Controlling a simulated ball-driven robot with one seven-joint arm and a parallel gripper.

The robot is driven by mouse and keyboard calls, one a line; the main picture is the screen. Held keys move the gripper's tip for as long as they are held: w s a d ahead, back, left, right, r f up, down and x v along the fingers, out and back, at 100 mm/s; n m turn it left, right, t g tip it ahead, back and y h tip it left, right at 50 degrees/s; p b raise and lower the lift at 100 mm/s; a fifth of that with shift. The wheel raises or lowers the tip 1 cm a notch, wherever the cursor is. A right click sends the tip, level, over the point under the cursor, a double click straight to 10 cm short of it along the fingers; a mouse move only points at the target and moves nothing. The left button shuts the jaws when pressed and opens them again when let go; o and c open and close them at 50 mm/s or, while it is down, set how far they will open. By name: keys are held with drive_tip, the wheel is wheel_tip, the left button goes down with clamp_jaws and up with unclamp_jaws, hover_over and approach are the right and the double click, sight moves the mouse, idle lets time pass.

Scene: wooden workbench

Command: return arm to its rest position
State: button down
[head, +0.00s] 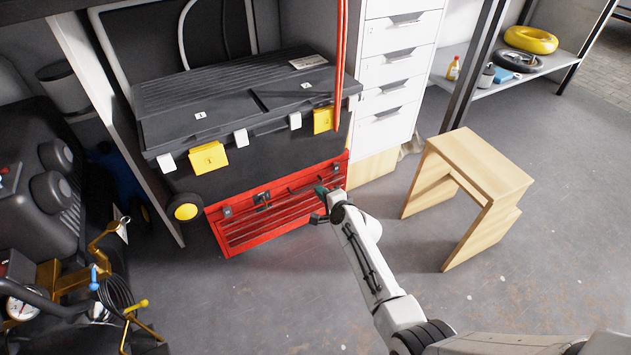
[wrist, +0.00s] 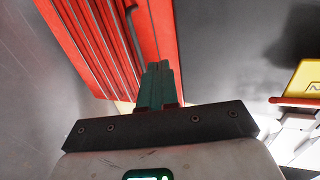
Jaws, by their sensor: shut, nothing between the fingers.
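My arm (head: 365,260) reaches up from the lower right of the head view. My gripper (head: 319,190) is at its far end, in front of the right part of the red toolbox (head: 250,238). In the wrist view my gripper (wrist: 157,66) has its two green fingers together with nothing between them. The ridged red toolbox (wrist: 80,40) lies past the fingers there. I cannot tell whether the fingertips touch it.
A large black toolbox (head: 190,105) with yellow latches sits above the red one. White drawers (head: 388,75) stand behind, and a wooden stool (head: 480,170) stands right of my arm. Dark machinery (head: 45,190) fills the left. The floor (head: 260,300) in front is clear.

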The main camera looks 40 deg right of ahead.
drive_tip(key=p+v, duration=0.1)
drive_tip(key=v, duration=0.2)
drive_tip(key=shift+s, duration=0.2)
drive_tip(key=s+a+n+g+y, duration=0.6)
drive_tip(key=s+a+n, duration=0.75)
drive_tip(key=a, duration=0.25)
drive_tip(key=s+a+r+n+g+h, duration=0.1)
drive_tip(key=s+a+r+n+g, duration=0.2)
drive_tip(key=s, duration=0.7)
drive_tip(key=s+a+r+n+g+h, duration=0.1)
drive_tip(key=s+r+n+g, duration=0.3)
drive_tip(key=s, duration=0.6)
wheel_tip(320, 180, up, 29)
drive_tip(key=p, duration=3)
drive_tip(key=shift+w, duration=0.45)
drive_tip(key=shift+d+r, duration=0.1)
